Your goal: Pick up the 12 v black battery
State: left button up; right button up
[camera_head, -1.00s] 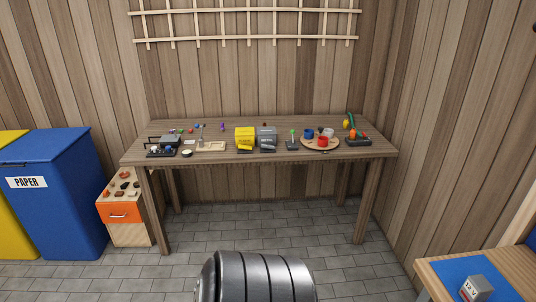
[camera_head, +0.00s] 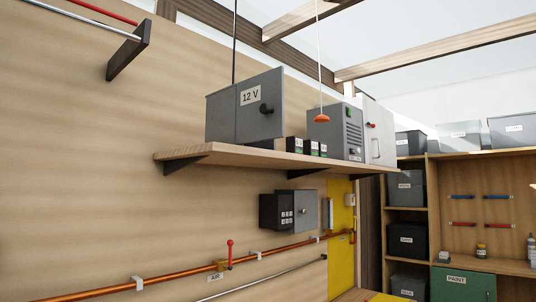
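A few small black blocks (camera_head: 305,147) with small pale and green labels stand in a row on the wooden wall shelf (camera_head: 225,152). They look like batteries, but their labels are too small to read. To their left on the shelf is a grey box (camera_head: 228,118) with a "12 V" label and a dark knob on its front. Neither of my grippers shows in the head view.
A grey vented unit (camera_head: 333,133) and a white cabinet (camera_head: 378,130) stand further right on the shelf. An orange pull handle (camera_head: 322,118) hangs in front. Below are a small grey wall box (camera_head: 290,212) and a copper pipe (camera_head: 150,278). Storage shelves (camera_head: 434,195) stand at right.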

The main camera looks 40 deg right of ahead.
aim_at(310, 146)
jog(key=z, duration=1.6)
jog(key=i+l+z, duration=0.75)
jog(key=i, duration=0.3)
jog(key=i+z, duration=0.4)
jog(key=i, duration=0.15)
jog(key=i+u, duration=0.25)
jog(key=i, duration=0.2)
jog(key=i+l+u, duration=0.3)
jog(key=i+j, duration=0.1)
jog(key=i, duration=0.05)
